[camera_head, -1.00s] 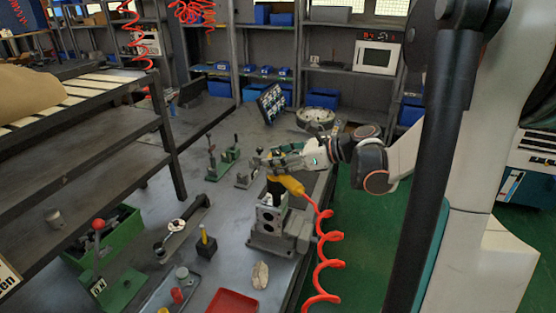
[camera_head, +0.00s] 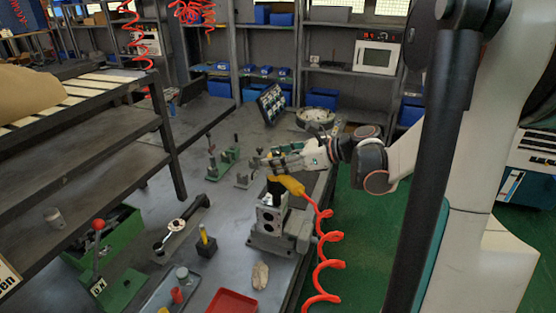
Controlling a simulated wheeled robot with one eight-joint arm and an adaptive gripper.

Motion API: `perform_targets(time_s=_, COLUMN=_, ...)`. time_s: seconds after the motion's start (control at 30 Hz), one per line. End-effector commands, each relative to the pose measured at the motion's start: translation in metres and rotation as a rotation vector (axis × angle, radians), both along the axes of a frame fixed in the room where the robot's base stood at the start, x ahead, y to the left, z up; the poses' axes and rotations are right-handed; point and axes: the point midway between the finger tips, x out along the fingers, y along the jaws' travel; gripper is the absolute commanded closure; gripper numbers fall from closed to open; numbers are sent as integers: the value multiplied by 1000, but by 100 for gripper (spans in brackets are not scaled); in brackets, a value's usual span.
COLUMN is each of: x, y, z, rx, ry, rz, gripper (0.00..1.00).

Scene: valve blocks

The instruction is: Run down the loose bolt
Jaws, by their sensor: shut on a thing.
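A grey metal valve block (camera_head: 269,222) stands upright in a grey vise-like base (camera_head: 272,243) near the right edge of the bench. A yellow air tool (camera_head: 291,185) with a coiled red hose (camera_head: 323,262) is over the top of the block. My gripper (camera_head: 272,168) is shut on the yellow tool, coming in from the right. The tool's dark lower end points down at the block's top. The bolt is hidden or too small to make out, and I cannot tell whether the tool touches it.
Green clamps (camera_head: 222,163) stand behind. A slatted rack (camera_head: 80,140) fills the left side.

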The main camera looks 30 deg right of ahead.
Motion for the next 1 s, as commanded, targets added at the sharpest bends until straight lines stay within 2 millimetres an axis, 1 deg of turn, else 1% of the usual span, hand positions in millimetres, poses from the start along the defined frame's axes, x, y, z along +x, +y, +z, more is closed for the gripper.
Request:
perform_targets(time_s=0.23, x=0, y=0, z=1, rx=1, ry=-1, rz=0, gripper=93)
perform_targets(time_s=0.77, x=0, y=0, z=14, rx=2, ry=-1, rz=0, gripper=93)
perform_targets(time_s=0.87, x=0, y=0, z=19, rx=2, ry=-1, rz=0, gripper=93)
perform_targets(time_s=1.0, x=0, y=0, z=30, rx=2, ry=-1, rz=0, gripper=93)
